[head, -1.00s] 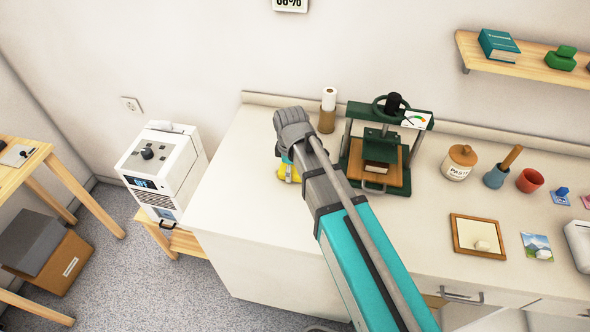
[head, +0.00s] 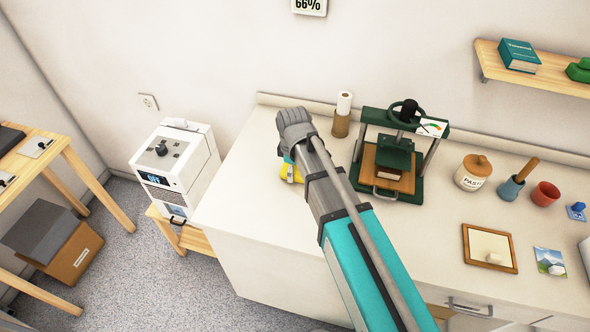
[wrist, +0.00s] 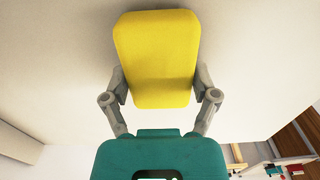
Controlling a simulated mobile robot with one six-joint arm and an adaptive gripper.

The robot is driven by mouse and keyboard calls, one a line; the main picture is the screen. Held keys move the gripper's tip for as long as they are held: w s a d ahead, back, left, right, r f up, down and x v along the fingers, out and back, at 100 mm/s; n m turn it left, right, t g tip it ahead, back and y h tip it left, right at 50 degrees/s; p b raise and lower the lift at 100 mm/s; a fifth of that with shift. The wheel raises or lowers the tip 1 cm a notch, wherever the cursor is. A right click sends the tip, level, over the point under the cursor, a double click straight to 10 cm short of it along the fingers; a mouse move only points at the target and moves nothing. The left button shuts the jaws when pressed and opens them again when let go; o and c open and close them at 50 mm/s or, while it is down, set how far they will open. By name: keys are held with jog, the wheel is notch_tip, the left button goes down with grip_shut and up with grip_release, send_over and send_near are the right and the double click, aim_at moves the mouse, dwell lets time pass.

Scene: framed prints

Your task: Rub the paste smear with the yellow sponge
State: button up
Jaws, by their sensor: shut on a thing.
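The yellow sponge (wrist: 157,60) fills the upper middle of the wrist view, held between the two fingers of my gripper (wrist: 160,90). In the head view a bit of the yellow sponge (head: 287,172) shows beside my wrist, over the left part of the counter. My arm hides most of the gripper there. I cannot tell whether the sponge touches the counter. No paste smear is visible in either view.
The counter (head: 250,215) is bare around the sponge. Right of my arm stand a green press (head: 395,155), a paste jar (head: 473,172), a framed board (head: 490,248) and a red cup (head: 544,194). A white machine (head: 175,165) stands left of the counter.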

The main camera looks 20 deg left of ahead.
aim_at(282, 168)
jog(key=shift+s+a+f, duration=0.1)
jog(key=shift+s+a, duration=0.1)
jog(key=shift+a, duration=1.55)
jog(key=shift+w+d, duration=0.15)
jog(key=shift+d, duration=1.85)
jog(key=shift+d, duration=0.1)
jog(key=shift+w+d, duration=0.15)
jog(key=shift+d, duration=0.8)
jog(key=shift+w+d, duration=0.1)
jog(key=shift+d, duration=0.8)
notch_tip(282, 168, up, 6)
jog(key=p, duration=0.6)
